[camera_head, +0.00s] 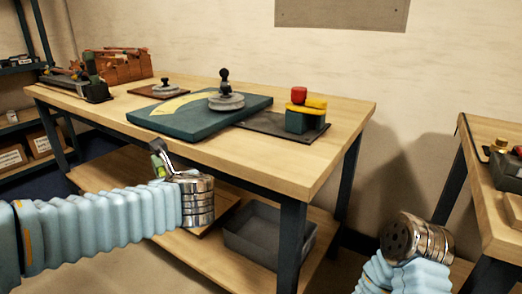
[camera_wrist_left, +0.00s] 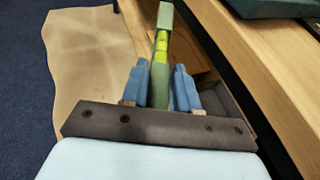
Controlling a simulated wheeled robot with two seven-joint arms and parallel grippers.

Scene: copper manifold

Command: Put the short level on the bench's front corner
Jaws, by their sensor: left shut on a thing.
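The short level is green with a yellow-green vial; in the left wrist view the level (camera_wrist_left: 162,55) stands out lengthwise from between the blue fingers. My left gripper (camera_wrist_left: 160,88) is shut on it. In the head view the left gripper (camera_head: 163,150) is in front of the bench's long front edge, with only a bit of the green level (camera_head: 157,167) showing. The wooden bench (camera_head: 290,172) has its near front corner right of the gripper, and that corner is bare. My right arm ends in a round metal wrist at the lower right; no right fingers show.
On the bench are a dark green plate (camera_head: 185,122) with a grey knobbed disc (camera_head: 226,101), a dark mat (camera_head: 268,124) with a green block (camera_head: 305,122), and a copper-coloured toolbox (camera_head: 122,66). A grey bin (camera_head: 265,240) stands on the lower shelf. A second bench (camera_head: 495,215) is at right.

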